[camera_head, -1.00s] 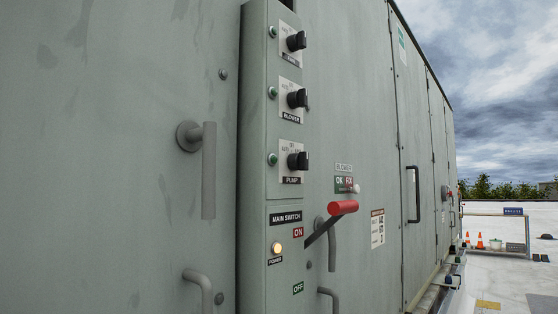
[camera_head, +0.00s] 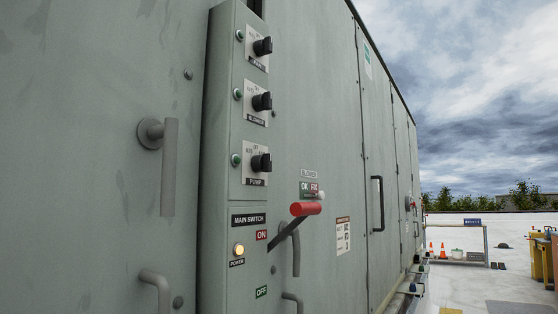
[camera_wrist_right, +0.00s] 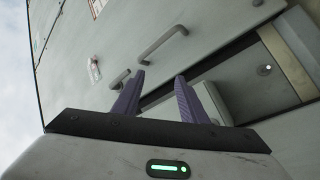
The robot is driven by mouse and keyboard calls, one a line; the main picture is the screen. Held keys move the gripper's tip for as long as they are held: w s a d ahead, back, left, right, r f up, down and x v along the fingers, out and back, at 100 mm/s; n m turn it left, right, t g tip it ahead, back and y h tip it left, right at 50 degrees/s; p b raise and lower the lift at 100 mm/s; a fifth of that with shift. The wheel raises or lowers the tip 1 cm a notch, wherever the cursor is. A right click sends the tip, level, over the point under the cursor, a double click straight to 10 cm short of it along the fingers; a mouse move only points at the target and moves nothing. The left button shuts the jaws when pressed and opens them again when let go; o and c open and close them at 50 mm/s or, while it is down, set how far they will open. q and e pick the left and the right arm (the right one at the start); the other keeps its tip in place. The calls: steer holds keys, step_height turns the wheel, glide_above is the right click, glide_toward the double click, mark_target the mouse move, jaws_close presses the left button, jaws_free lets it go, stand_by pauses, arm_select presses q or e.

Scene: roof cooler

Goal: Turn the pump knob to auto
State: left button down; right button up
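The pump knob (camera_head: 261,162) is black, on a white plate marked PUMP, the lowest of three knobs on the green-grey control box (camera_head: 216,200). Its pointer looks turned to the right; the exact setting is too small to tell. A green lamp (camera_head: 236,159) sits left of it. In the right wrist view my right gripper (camera_wrist_right: 155,82) has two purple fingers spread apart with nothing between them, facing the cooler wall. The pump knob is not recognisable in that view. Neither gripper shows in the head view.
Above are the blower knob (camera_head: 262,101) and another knob (camera_head: 263,46). Below, the red-handled main switch lever (camera_head: 306,208) sticks out by ON, with a lit power lamp (camera_head: 239,249). Grey handles (camera_head: 169,165) project from the panels. Open roof floor lies at right, with orange cones (camera_head: 442,250).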

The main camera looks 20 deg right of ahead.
mark_target(271, 160)
steer(key=s+a+r+n+g+y, duration=0.35)
steer(key=r+n+y, duration=0.35)
steer(key=r+n, duration=0.35)
steer(key=s+a+r+n+g+y, duration=0.2)
steer(key=a+r+n+g+y, duration=0.25)
steer(key=r+n+y, duration=0.6)
steer(key=s+a+r+n+g+y, duration=0.4)
steer(key=r+n, duration=0.4)
steer(key=n, duration=0.5)
steer(key=w+d+r+n+t+h, duration=0.1)
steer(key=d+r+t+h, duration=0.2)
steer(key=d+h, duration=0.25)
steer(key=w+d+r+t+h, duration=0.1)
steer(key=d+r+t+h, duration=0.2)
steer(key=d+h, duration=0.3)
steer(key=shift+y, duration=0.5)
steer(key=p+x, duration=0.1)
steer(key=x, duration=0.8)
steer(key=shift+w+a+f+p, duration=0.1)
steer(key=shift+w+f+p, duration=0.05)
steer(key=shift+p, duration=0.25)
jaws_close()
